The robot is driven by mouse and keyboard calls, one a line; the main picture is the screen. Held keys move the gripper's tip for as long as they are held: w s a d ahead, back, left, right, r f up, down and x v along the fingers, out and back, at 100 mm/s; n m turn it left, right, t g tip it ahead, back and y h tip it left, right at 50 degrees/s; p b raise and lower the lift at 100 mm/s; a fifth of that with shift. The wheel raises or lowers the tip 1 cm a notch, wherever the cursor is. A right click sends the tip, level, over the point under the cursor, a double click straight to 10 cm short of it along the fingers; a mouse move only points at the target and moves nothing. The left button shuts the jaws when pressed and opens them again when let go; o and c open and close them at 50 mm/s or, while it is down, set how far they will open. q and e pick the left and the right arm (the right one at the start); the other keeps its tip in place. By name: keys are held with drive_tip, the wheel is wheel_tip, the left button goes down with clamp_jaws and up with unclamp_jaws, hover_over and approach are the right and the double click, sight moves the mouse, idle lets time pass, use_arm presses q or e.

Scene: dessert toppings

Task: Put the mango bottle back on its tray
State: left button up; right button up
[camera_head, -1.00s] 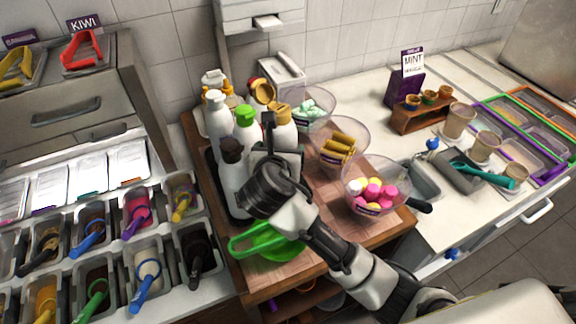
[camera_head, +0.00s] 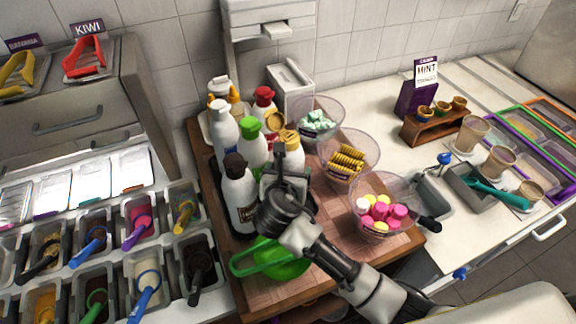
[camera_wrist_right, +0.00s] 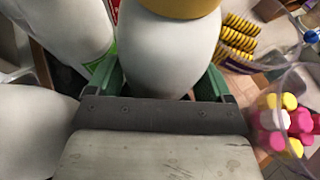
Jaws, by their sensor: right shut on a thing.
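The mango bottle, white with a yellow-orange cap (camera_head: 290,138), is in my right gripper (camera_head: 283,178). In the right wrist view its white body (camera_wrist_right: 175,55) stands between the two green fingers (camera_wrist_right: 163,85), which are shut on it. It looks upright. The dark tray (camera_head: 214,188) lies under the bottle group at the left of the wooden board. I cannot tell whether the bottle's base touches the tray, as my gripper hides it. My left gripper is not in view.
Close to the left stand a green-capped bottle (camera_head: 251,148), a dark-capped bottle (camera_head: 237,195) and a tall white bottle (camera_head: 223,130). A red-capped bottle (camera_head: 264,100) is behind. Clear bowls of cookies (camera_head: 347,160) and pink-yellow sweets (camera_head: 381,211) are to the right.

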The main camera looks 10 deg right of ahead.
wheel_tip(320, 180, down, 2)
drive_tip(key=shift+f, duration=0.1)
drive_tip(key=o, duration=0.5)
drive_tip(key=shift+f, duration=0.2)
drive_tip(key=shift+c, duration=0.2)
drive_tip(key=o, duration=0.3)
drive_tip(key=shift+s, duration=0.15)
drive_tip(key=b+v, duration=0.1)
drive_tip(key=v, duration=1.1)
drive_tip(key=shift+r, duration=0.15)
